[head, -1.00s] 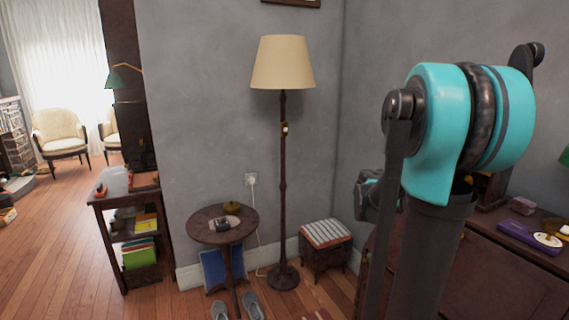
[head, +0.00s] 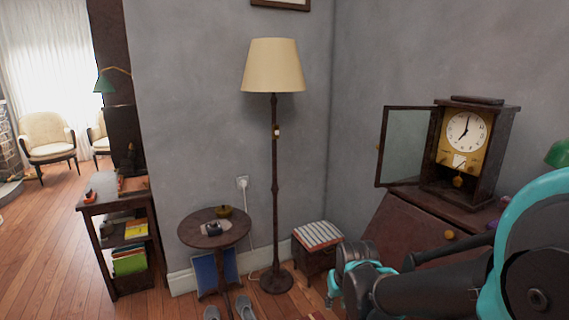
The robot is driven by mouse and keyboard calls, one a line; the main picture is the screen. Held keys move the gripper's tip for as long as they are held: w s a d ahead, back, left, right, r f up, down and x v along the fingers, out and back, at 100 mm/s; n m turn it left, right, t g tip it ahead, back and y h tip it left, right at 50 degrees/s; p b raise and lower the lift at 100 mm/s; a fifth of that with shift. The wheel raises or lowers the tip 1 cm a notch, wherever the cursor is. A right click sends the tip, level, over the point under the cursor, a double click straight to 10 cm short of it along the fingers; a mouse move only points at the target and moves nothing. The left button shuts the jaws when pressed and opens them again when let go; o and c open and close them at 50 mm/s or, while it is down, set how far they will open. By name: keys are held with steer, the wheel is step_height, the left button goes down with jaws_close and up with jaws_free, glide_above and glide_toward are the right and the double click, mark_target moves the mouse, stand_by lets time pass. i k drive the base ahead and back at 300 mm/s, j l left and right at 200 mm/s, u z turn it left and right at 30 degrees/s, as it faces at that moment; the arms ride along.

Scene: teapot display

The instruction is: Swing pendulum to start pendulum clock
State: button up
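The pendulum clock (head: 484,150) stands on the dark wooden cabinet at the right of the head view. It has a brown wooden case, a white dial and a brass-coloured front. Its glass door (head: 407,146) is swung open to the left. The pendulum (head: 458,182) is a small brass-coloured bob low inside the case; whether it is moving cannot be told. My gripper (head: 343,287) is low, left of the clock and below it, apart from both clock and pendulum. Its fingers are too small and turned away to tell whether they are open.
The cabinet (head: 405,223) has a sloping front beneath the clock. A floor lamp (head: 274,190), a striped stool (head: 318,235) and a round side table (head: 190,230) stand to the left. My arm crosses the lower right. The space before the clock's open front looks clear.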

mark_target(458, 181)
steer(key=j+z, duration=0.1)
steer(key=z, duration=0.3)
steer(key=k+j+z, duration=0.1)
steer(key=z, duration=0.35)
steer(key=k+z, duration=0.1)
steer(key=z, duration=0.3)
steer(key=j+u, duration=0.1)
steer(key=j, duration=0.3)
steer(key=i, duration=0.05)
